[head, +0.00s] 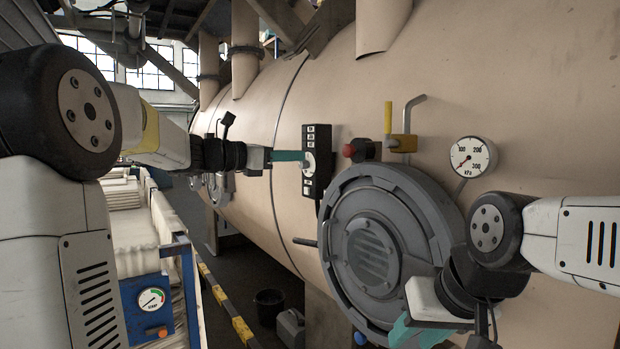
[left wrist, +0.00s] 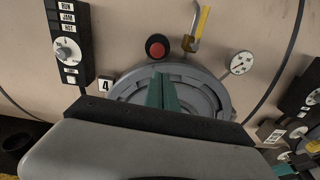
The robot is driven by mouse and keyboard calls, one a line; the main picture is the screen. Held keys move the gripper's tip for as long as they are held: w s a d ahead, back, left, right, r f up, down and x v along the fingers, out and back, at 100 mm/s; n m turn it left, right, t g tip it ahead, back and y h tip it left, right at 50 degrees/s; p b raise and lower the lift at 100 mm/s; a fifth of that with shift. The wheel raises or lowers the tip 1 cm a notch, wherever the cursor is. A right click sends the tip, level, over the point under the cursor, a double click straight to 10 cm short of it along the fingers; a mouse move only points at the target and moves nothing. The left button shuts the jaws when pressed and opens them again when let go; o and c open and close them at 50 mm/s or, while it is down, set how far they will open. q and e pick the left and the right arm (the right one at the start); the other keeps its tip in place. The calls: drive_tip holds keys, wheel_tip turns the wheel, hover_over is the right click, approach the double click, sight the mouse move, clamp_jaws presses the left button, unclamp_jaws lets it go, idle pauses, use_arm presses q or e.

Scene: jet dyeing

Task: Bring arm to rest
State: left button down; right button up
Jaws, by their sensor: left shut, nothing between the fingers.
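My left arm reaches in from the left in the head view. Its gripper (head: 300,157) has teal fingers that are shut and empty. In the head view the fingertips overlap the edge of the black switch box (head: 318,178) with its white dial. In the left wrist view the shut fingers (left wrist: 165,92) stand in front of the grey round door, and the switch box (left wrist: 69,45) is off to the left, apart from them. My right gripper (head: 415,331) is low at the right, its teal fingers partly hidden and cut by the bottom edge.
The beige vessel (head: 440,85) fills the right side. On it are the grey round door (head: 375,250), a red button (head: 349,150), a yellow-handled valve (head: 388,118) and a kPa gauge (head: 473,157). A blue-framed cart (head: 138,300) with white cloth stands left. A dark bucket (head: 269,303) is on the floor.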

use_arm(q)
drive_tip(key=s+d+f+m+g+y, duration=0.1)
drive_tip(key=s+f+m+g+y, duration=0.15)
drive_tip(key=s+f+m, duration=0.5)
drive_tip(key=s+f+m+g+y, duration=0.1)
drive_tip(key=s+f+m+y, duration=0.3)
drive_tip(key=s, duration=0.6)
drive_tip(key=s+a+f+m+y, duration=0.5)
drive_tip(key=s+a+f+m, duration=0.3)
drive_tip(key=s+f+m, duration=0.4)
drive_tip(key=shift+s+a+f+m+y, duration=0.3)
drive_tip(key=shift+s+f+m+y, duration=0.05)
drive_tip(key=shift+f+m, duration=0.4)
drive_tip(key=shift+r, duration=0.1)
